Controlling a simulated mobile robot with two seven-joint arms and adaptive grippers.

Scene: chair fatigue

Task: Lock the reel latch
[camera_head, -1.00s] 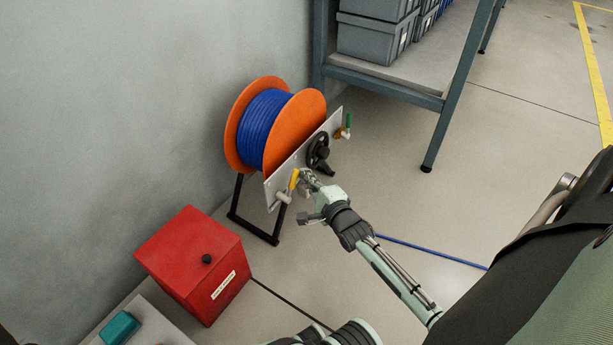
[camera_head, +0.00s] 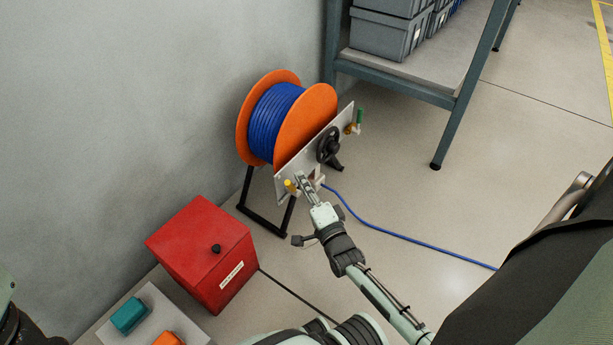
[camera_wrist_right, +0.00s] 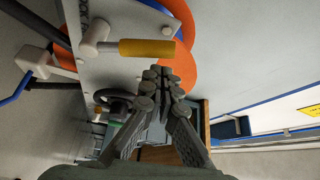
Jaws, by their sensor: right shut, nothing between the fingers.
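The hose reel (camera_head: 305,125) has orange flanges, blue hose and a pale side plate (camera_head: 345,122). Its latch lever has a yellow grip (camera_head: 290,186) at the plate's lower left corner. My right gripper (camera_head: 301,178) is shut and empty, just right of the yellow grip in the head view. In the wrist view its closed fingertips (camera_wrist_right: 163,75) lie just below the grip's end; contact cannot be told. My left gripper is out of view.
A black crank wheel (camera_head: 328,146) and a green-handled valve (camera_head: 358,122) are farther along the plate. A red box (camera_head: 202,255) stands in front, beside a pale surface with a teal block (camera_head: 130,315). A shelf (camera_head: 400,82) stands behind. Floor to the right is clear except the hose.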

